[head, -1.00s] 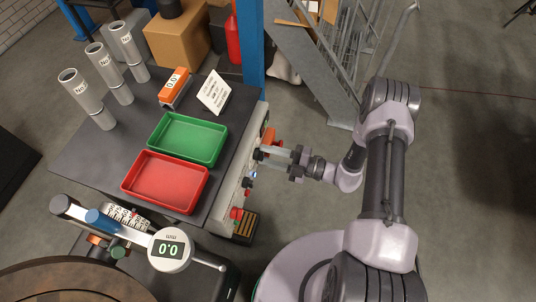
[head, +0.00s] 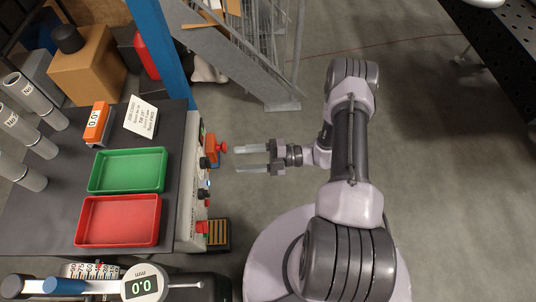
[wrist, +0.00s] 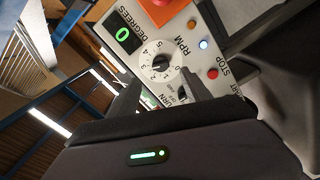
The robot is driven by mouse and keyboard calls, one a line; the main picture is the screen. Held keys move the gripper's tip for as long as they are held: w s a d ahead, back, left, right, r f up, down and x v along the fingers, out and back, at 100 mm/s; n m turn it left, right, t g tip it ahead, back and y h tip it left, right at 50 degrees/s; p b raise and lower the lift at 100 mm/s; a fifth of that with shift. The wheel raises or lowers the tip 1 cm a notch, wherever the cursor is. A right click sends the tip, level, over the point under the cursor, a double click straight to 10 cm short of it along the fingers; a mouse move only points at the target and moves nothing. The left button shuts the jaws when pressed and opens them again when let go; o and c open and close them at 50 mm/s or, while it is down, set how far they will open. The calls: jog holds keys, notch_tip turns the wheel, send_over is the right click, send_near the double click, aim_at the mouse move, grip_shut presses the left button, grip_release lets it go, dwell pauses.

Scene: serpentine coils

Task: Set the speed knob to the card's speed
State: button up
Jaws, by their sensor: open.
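The speed knob (wrist: 160,63) is a dark knob on a white numbered dial marked RPM in the wrist view. Its exact pointer setting is too small to read surely. A white card (head: 141,117) with printed lines stands at the back of the bench in the head view; its text is too small to read. My gripper (head: 238,159) is open and empty, its fingers pointing left at the front control panel (head: 191,178), a short gap away from it. In the wrist view the dial lies ahead, between the dark fingers.
Beside the dial are a green 0 display (wrist: 122,33) marked DEGREES, a lit white lamp (wrist: 204,44) and a red stop button (wrist: 213,74). A red mushroom button (head: 222,148) juts out near my gripper. Green (head: 128,150) and red (head: 77,222) trays sit on the bench.

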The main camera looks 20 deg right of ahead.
jog(key=v, duration=0.8)
jog(key=s+a+r+n+g+h, duration=0.1)
jog(key=a+r+n+g+h, duration=0.25)
jog(key=r+n, duration=0.7)
jog(key=s+a+r+n+g+h, duration=0.15)
jog(key=r+n+g+h, duration=0.25)
jog(key=r+n, duration=0.65)
jog(key=s+a+r+n+t+h+b, duration=0.2)
jog(key=s+r+n+t+h, duration=0.5)
jog(key=r+n, duration=0.5)
jog(key=s+a+n, duration=0.1)
jog(key=s+n, duration=0.1)
jog(key=n, duration=0.5)
jog(key=shift+s+a+n, duration=0.2)
jog(key=shift+n, duration=0.2)
jog(key=shift+h, duration=0.25)
